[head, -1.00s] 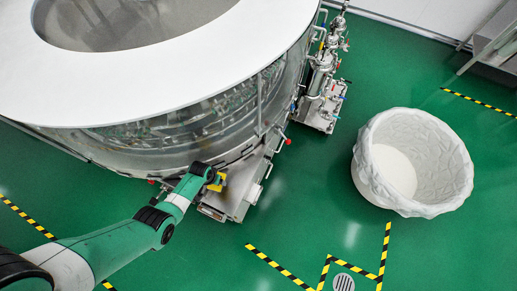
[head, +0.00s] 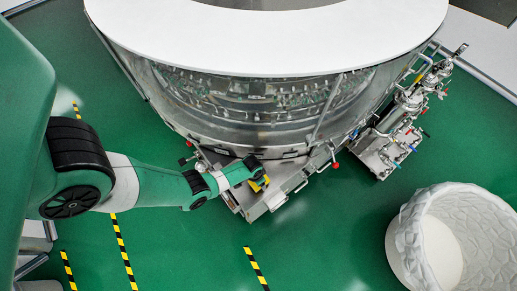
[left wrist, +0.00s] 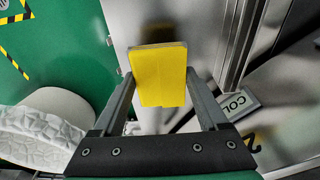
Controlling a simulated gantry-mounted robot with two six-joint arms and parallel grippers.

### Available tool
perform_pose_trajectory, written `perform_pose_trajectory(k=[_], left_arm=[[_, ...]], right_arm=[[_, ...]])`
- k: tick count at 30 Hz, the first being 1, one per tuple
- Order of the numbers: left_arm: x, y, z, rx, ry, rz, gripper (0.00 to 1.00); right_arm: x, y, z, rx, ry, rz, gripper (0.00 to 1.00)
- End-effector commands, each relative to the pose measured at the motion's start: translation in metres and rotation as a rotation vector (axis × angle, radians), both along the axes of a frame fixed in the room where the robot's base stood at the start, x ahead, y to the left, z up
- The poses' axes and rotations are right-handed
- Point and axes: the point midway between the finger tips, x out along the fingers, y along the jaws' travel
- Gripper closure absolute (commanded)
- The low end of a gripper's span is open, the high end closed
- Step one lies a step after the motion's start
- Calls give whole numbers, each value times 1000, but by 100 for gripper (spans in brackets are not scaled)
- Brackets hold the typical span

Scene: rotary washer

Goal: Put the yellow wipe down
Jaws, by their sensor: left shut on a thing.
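The yellow wipe (left wrist: 158,75) is a flat, block-like yellow piece. In the left wrist view it stands between the two fingers of my left gripper (left wrist: 158,88), which is shut on it. In the head view my left gripper (head: 256,177) is at the front of the washer, over or beside a steel box-like ledge (head: 264,203), and a bit of the yellow wipe (head: 261,184) shows at its tip. I cannot tell whether the wipe touches the steel. My right gripper is not in view.
The large round washer (head: 270,45) with a white top stands behind the gripper. Steel valves and pipes (head: 400,130) stand to its right. A white lined bin (head: 405,240) is at the lower right. The green floor between is clear, with yellow-black tape (head: 257,268).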

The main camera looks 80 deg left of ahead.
Motion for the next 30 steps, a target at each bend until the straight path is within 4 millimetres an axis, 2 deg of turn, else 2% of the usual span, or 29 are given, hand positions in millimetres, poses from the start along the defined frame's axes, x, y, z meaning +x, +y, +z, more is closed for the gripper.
perform_pose_trajectory(k=[1,3,6,12,17,18,21,22,30], left_arm=[[0,0,-13,0,0,0,69],[0,0,-26,0,0,0,69],[0,0,-37,0,0,0,69],[0,0,-33,0,0,0,69],[0,0,-38,0,0,0,69],[0,0,-38,0,0,0,22],[0,0,-37,0,0,0,4],[0,0,-37,0,0,0,0],[-1,0,-37,2,2,-1,0]], right_arm=[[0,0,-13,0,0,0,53],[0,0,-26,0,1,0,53],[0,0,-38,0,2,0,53],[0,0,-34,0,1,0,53],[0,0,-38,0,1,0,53],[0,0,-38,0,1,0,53],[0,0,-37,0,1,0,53],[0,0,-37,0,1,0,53],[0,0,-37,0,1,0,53]])
